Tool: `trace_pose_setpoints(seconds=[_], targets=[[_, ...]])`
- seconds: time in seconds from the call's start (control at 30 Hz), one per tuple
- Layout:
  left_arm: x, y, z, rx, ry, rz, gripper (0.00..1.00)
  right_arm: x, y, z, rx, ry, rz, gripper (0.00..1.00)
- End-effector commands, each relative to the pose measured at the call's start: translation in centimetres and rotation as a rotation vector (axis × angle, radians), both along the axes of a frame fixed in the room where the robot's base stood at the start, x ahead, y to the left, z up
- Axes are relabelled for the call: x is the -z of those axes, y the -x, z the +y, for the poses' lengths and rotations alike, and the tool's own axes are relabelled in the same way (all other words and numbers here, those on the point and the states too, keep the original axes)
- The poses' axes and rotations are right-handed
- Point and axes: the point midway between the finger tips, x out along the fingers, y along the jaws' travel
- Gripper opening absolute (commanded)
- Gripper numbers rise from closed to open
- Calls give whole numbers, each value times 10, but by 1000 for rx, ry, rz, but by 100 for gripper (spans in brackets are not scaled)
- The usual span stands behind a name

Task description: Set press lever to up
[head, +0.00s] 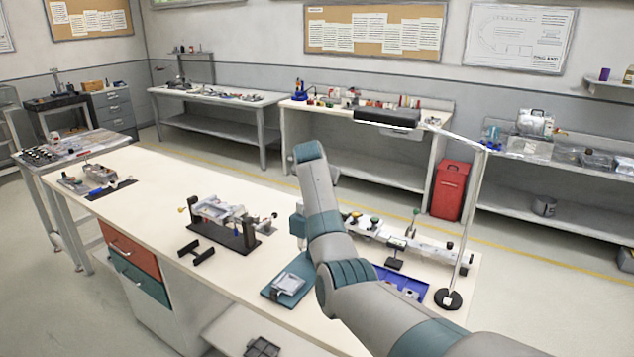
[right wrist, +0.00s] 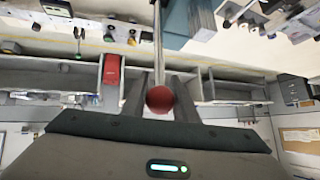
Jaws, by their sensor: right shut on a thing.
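The press stands on a teal base (head: 271,292) at the front middle of the bench. Its pale column (head: 298,225) is partly hidden behind my right arm. In the right wrist view, the press lever is a thin metal rod (right wrist: 157,45) ending in a red ball knob (right wrist: 159,99). My right gripper (right wrist: 160,90) is shut on the lever at the knob, with one finger on each side. In the head view my right arm hides the lever and the gripper's fingers. My left gripper is in neither view.
A black fixture with a clamped part (head: 228,232) stands left of the press. A blue tray (head: 402,282) and a lamp with a round black base (head: 448,299) are to the right. The bench top (head: 150,200) is clear between the left fixtures.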

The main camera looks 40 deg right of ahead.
Motion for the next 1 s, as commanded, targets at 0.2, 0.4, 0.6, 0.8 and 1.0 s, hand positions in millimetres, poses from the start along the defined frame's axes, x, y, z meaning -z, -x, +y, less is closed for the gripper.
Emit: trace_pose_setpoints(seconds=[0.2,0.4,0.6,0.8,1.0], targets=[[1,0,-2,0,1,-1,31,6,-3,-10,3,4,-1,0],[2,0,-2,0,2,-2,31,10,-3,-12,3,4,3,0],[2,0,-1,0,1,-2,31,13,-2,-13,3,3,6,0],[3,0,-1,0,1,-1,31,15,-2,-12,3,2,10,0],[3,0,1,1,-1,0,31,13,-3,-12,3,2,5,44]])
